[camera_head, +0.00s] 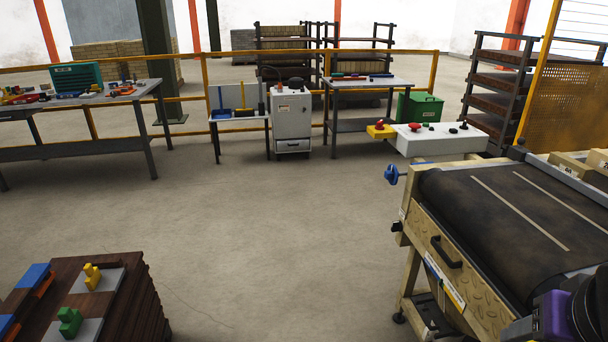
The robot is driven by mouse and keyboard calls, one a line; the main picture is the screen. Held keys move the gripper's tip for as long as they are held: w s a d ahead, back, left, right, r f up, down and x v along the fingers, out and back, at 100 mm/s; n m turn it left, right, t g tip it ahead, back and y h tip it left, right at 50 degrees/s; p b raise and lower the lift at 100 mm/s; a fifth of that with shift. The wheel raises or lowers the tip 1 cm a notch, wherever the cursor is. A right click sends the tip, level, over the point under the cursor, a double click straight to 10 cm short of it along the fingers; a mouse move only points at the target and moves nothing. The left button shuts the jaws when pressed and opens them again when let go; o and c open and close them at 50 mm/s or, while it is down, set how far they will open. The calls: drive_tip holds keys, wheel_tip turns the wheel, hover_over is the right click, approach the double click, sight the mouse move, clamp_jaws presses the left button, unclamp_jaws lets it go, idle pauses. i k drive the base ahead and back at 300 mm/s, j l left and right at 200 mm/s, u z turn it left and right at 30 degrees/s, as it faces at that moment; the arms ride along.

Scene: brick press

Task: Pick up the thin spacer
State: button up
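I cannot tell for sure which thing is the thin spacer. At the right edge, tan blocks (570,164) with dark printed numbers lie behind the dark belt top of a machine; they may be spacers, but their thicknesses are hard to compare and some are cut off by the frame. Two thin pale strips (520,213) run lengthwise on the dark belt surface (470,215). A purple and black part at the lower right corner looks like my arm, in front of the machine. My gripper's fingertips do not show.
A tan machine frame (450,276) with a black handle stands at right. A white control panel (437,138) with red buttons is behind it. A brown stack (120,300) with yellow and green pieces is at lower left. Workbenches line the yellow rail. The middle floor is clear.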

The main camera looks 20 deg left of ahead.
sight(94, 275)
drive_tip(key=u, duration=2.4)
drive_tip(key=i+u, duration=0.1)
drive_tip(key=u, duration=0.55)
drive_tip(key=i+l+u, duration=0.3)
drive_tip(key=l+u, duration=0.3)
drive_tip(key=l, duration=0.15)
drive_tip(key=i+l+u, duration=0.15)
drive_tip(key=l, duration=0.25)
drive_tip(key=i+l+u, duration=0.1)
drive_tip(key=l, duration=0.3)
drive_tip(key=i+l, duration=0.15)
drive_tip(key=l, duration=0.45)
drive_tip(key=i+l+u, duration=0.1)
drive_tip(key=l, duration=0.5)
drive_tip(key=i+l+u, duration=0.1)
drive_tip(key=l, duration=0.55)
drive_tip(key=i+l, duration=0.1)
drive_tip(key=l, duration=0.5)
